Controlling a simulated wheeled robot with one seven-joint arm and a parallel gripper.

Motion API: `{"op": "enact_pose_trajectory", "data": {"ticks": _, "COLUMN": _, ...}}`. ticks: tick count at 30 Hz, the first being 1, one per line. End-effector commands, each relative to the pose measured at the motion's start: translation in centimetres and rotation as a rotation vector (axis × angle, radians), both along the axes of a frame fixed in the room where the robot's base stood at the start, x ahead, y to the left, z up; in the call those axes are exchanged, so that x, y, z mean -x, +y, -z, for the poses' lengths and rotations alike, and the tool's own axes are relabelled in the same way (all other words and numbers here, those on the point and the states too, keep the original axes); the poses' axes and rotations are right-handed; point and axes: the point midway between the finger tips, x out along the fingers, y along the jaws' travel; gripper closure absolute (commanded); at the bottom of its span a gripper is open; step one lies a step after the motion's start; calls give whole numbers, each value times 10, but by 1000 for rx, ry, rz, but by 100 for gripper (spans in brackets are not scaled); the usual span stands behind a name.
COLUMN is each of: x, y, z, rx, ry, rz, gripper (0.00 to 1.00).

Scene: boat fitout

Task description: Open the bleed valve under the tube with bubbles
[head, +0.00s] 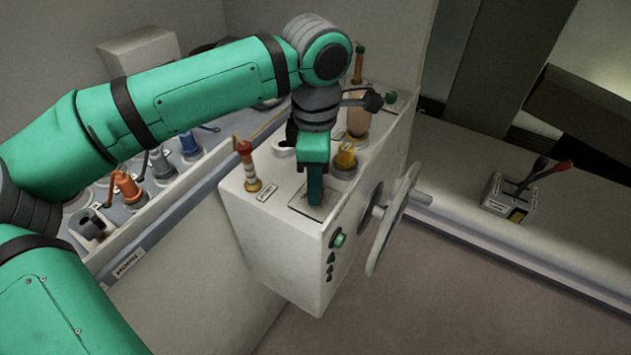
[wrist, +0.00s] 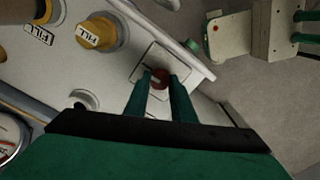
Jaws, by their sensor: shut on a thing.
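My gripper (head: 315,200) points down at the near end of the grey console's top (head: 278,205). In the wrist view my gripper (wrist: 160,80) is shut on a small red-brown round knob (wrist: 159,77), which sits on a square plate (wrist: 150,62). In the head view the fingers hide the knob, and the plate (head: 299,203) shows around them. A red-topped tube with amber and pale bands (head: 249,172) stands left of the gripper. Another slim tube (head: 357,68) stands farther back. I cannot make out bubbles in either.
A yellow fill cap (head: 345,158) stands just right of the gripper; its FILL label shows in the wrist view (wrist: 97,32). A handwheel (head: 394,218) juts from the console's right side. A green button (head: 338,239) is on the front. Coloured plugs (head: 127,187) fill a panel at left.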

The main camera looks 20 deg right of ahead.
Motion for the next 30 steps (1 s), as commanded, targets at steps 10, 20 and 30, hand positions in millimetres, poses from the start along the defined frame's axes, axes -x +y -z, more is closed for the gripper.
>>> {"op": "enact_pose_trajectory", "data": {"ticks": 10, "x": 0, "y": -1, "z": -1, "rx": 3, "ry": -1, "rz": 100, "gripper": 100}}
{"op": "enact_pose_trajectory", "data": {"ticks": 20, "x": 0, "y": -1, "z": -1, "rx": 3, "ry": -2, "rz": 109, "gripper": 100}}
{"op": "enact_pose_trajectory", "data": {"ticks": 30, "x": 0, "y": -1, "z": -1, "rx": 1, "ry": 0, "rz": 108, "gripper": 58}}
